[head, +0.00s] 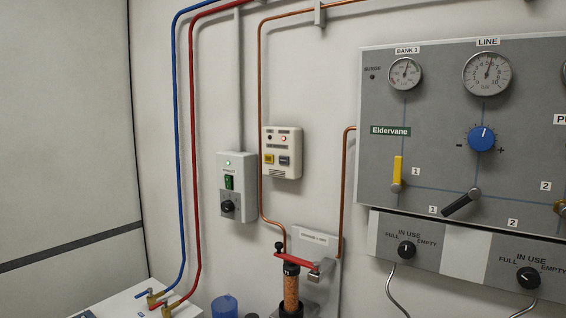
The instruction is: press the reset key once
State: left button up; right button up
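A small cream wall box (295,171) hangs on the wall left of the large grey panel. It has a yellow key (269,159) and a dark grey key (284,160) side by side on its front. The labels are too small to read, so I cannot tell which one is the reset key. Above the keys, a red lamp (283,138) glows at the right and a dark spot sits at the left. Neither of my grippers is in view.
A grey switch box (237,183) with a green rocker and black knob is left of the cream box. A copper pipe (261,100) runs along its left side. The Eldervane panel (430,100) fills the right. A red lever (295,261) and copper-filled column (291,290) stand below.

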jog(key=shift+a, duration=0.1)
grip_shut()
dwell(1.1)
